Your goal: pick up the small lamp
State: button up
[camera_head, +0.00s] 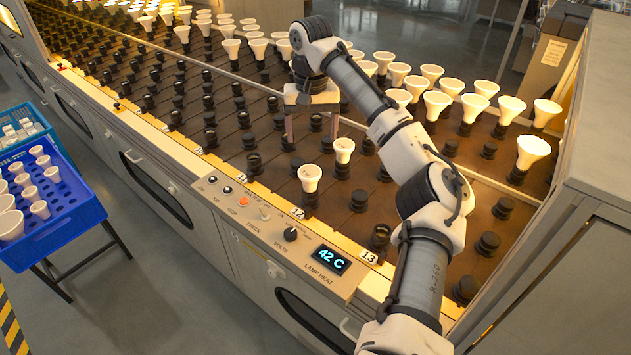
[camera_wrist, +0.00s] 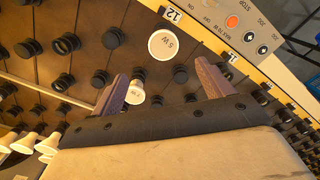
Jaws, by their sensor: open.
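Two white lamps stand close together in black sockets. The front lamp (camera_head: 309,177) is nearer the control panel; it also shows face-on in the wrist view (camera_wrist: 165,44), with a mark that looks like 5W. The rear lamp (camera_head: 344,150) looks slightly smaller; in the wrist view (camera_wrist: 135,93) it is beside the left finger, its lower part partly hidden. I cannot tell for certain which one is the small lamp. My gripper (camera_head: 311,132) is open and empty, pointing down, above and behind the two lamps. Its fingers (camera_wrist: 161,76) are spread wide, touching neither lamp as far as I see.
Rows of black sockets, many empty, fill the brown bed (camera_head: 235,155). Lit lamps (camera_head: 532,150) crowd the right and back. A panel with a 42 C display (camera_head: 327,260) runs along the front edge. A blue crate (camera_head: 75,220) of lamps stands at left.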

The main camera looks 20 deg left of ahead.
aim_at(310, 173)
notch_tip(310, 173, down, 8)
jog(key=shift+a+p, duration=0.15)
jog(key=shift+p, duration=0.2)
jog(key=shift+s+a+f+p, duration=0.15)
jog(key=shift+f+p, duration=0.55)
jog(key=shift+f, duration=1.95)
jog(key=c, duration=1.1)
